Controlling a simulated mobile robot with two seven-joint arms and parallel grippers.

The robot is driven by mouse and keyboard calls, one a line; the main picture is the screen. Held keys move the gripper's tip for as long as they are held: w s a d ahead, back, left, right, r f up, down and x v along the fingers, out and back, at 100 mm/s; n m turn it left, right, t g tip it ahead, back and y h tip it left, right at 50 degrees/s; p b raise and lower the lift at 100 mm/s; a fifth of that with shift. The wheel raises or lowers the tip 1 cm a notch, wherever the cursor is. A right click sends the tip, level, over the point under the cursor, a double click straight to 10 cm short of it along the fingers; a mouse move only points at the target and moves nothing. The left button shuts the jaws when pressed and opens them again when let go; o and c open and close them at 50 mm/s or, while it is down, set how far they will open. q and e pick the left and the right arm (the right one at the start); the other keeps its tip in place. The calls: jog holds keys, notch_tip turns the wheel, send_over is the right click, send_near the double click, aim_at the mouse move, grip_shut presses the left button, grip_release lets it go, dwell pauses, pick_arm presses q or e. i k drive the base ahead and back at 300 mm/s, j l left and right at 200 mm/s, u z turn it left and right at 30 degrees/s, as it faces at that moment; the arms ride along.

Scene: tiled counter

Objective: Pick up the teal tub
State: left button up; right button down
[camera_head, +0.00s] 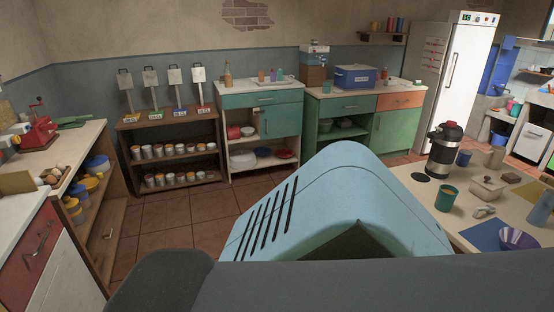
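A small teal-green, round, open-topped container (446,198) stands upright on the pale counter (414,182) at the right. It is the closest match I see to the teal tub, and its inside looks brownish. Nothing of mine touches it. Neither of my grippers is in view. A large light-blue casing and dark grey parts, which look like my own body, fill the lower middle and hide part of the counter's near side.
Tiled floor (180,222) is free at the left middle. Shelves and cabinets line the back wall.

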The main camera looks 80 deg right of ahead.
aim_at(447, 195)
jog(key=z, duration=3.85)
